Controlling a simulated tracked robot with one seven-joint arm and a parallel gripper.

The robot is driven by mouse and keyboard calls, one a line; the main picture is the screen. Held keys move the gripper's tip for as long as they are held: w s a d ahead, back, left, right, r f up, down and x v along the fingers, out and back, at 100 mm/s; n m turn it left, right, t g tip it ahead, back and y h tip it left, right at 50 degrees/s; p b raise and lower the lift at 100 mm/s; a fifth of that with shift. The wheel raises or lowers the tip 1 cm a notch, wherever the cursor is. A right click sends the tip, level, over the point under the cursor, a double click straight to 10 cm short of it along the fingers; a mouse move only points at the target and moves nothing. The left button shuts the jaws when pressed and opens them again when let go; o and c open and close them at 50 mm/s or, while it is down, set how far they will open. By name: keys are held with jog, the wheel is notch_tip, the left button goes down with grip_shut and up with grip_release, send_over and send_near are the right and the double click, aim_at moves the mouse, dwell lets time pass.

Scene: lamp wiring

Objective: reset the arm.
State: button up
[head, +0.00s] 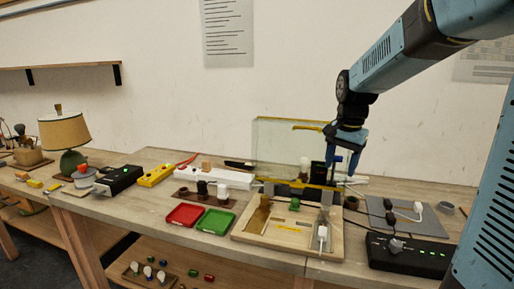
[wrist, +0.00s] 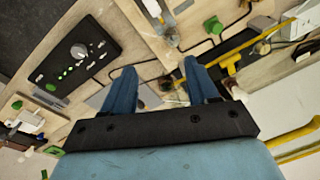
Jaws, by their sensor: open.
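My blue arm reaches in from the right in the head view. My gripper (head: 342,170) hangs above the back right of the wooden tray (head: 262,238) on the bench. In the wrist view my gripper (wrist: 159,82) shows two blue fingers spread apart, with nothing held between them. The fingertips are apart from the things on the bench below, as far as I can tell.
A black control box (head: 408,255) with a knob stands at the front right. A red tray (head: 185,214) and a green tray (head: 215,221) lie left of the wooden tray. A clear panel (head: 285,143) stands behind it. A lamp (head: 66,135) stands at far left.

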jog(key=s+r+n+t, duration=0.1)
jog(key=s+n, duration=0.3)
jog(key=s, duration=0.7)
jog(key=s+r+n+t, duration=0.1)
jog(key=s+n+t, duration=0.2)
jog(key=s, duration=0.7)
jog(key=shift+s+r+n, duration=0.4)
jog(key=shift+n, duration=0.1)
